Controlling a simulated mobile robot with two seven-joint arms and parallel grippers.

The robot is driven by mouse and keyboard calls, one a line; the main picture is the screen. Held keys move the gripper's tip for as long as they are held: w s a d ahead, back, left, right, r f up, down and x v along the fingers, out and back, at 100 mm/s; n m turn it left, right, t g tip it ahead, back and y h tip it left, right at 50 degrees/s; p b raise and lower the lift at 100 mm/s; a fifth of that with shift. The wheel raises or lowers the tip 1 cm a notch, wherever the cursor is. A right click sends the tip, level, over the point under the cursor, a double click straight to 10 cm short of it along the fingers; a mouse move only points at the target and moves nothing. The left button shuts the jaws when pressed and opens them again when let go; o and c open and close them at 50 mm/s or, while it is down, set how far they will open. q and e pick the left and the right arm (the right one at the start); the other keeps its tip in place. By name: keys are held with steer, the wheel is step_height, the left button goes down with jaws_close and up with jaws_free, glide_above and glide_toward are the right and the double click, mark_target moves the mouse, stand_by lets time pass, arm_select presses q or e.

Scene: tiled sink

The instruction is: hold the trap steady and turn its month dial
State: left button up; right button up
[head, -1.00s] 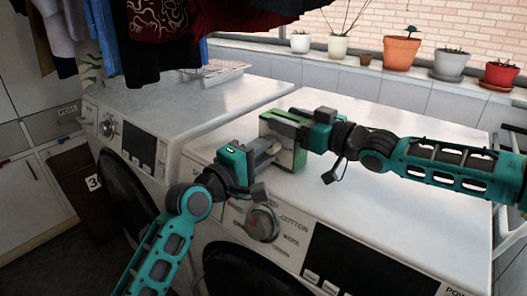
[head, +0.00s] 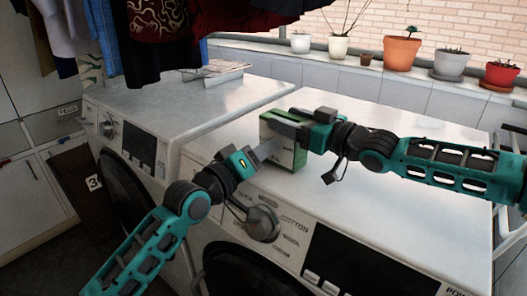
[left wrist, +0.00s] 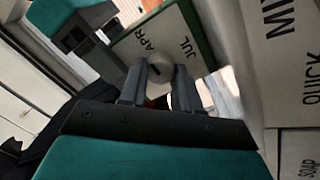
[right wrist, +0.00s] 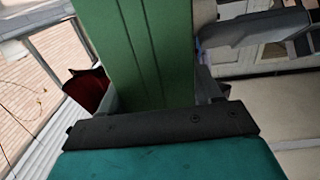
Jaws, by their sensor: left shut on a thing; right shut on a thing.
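The trap (head: 299,158) is a green box with a pale front face, upright at the top of the front washing machine. My right gripper (head: 290,124) is shut on it from the right; the right wrist view shows the trap's green side (right wrist: 165,55) between the fingers. My left gripper (head: 266,150) is at the pale face. In the left wrist view its fingers are shut on the small round month dial (left wrist: 157,68), which bears a dark mark. APR and JUL show on the face around it; the other lettering is hidden or out of view.
The washing machine (head: 400,200) under the trap has a knob (head: 262,222) below my left gripper. A second machine (head: 180,105) stands to the left with a wire rack on it. Clothes (head: 170,30) hang above. Potted plants (head: 401,53) line the back ledge.

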arm_select(q)
steer(key=shift+m, duration=0.3)
steer(key=o, duration=1.1)
steer(key=shift+c, duration=0.2)
steer(key=shift+s+a, duration=0.1)
steer(key=v, duration=1.1)
steer(key=shift+s+a, duration=0.2)
steer(key=shift+s, duration=0.15)
steer(key=shift+f, duration=0.1)
arm_select(e)
steer(key=o, duration=1.2)
